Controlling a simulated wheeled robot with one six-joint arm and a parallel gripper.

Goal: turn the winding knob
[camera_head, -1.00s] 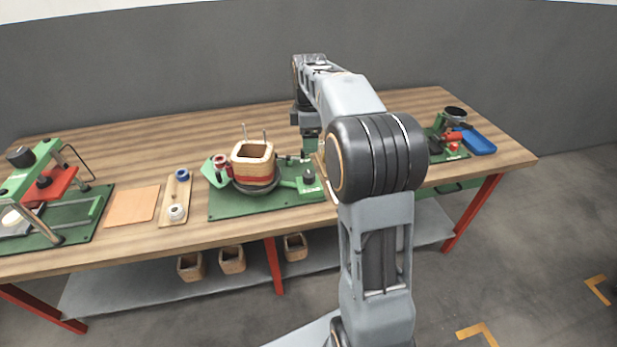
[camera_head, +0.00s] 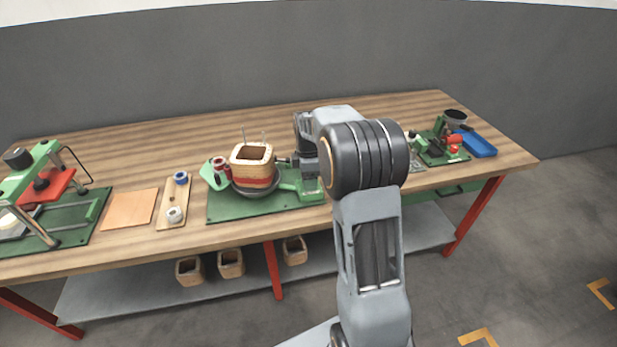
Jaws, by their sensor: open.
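The winding machine stands on a green base plate (camera_head: 240,207) near the middle of the table. A squarish wooden coil former (camera_head: 252,155) with a red band (camera_head: 253,182) sits on its round dark plate. My gripper (camera_head: 309,180) points down over the right end of the machine, at the green housing (camera_head: 291,183). It is open, but its fingertips are small and hard to make out. The winding knob is hidden behind my gripper, so I cannot tell whether the fingers are around it or touching it.
A wooden tray with spools (camera_head: 173,215), a tan sheet (camera_head: 129,208) and a green press (camera_head: 30,185) are on the left. A green fixture (camera_head: 437,148) and a blue tray (camera_head: 476,144) are on the right. The table's back strip (camera_head: 200,128) is clear.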

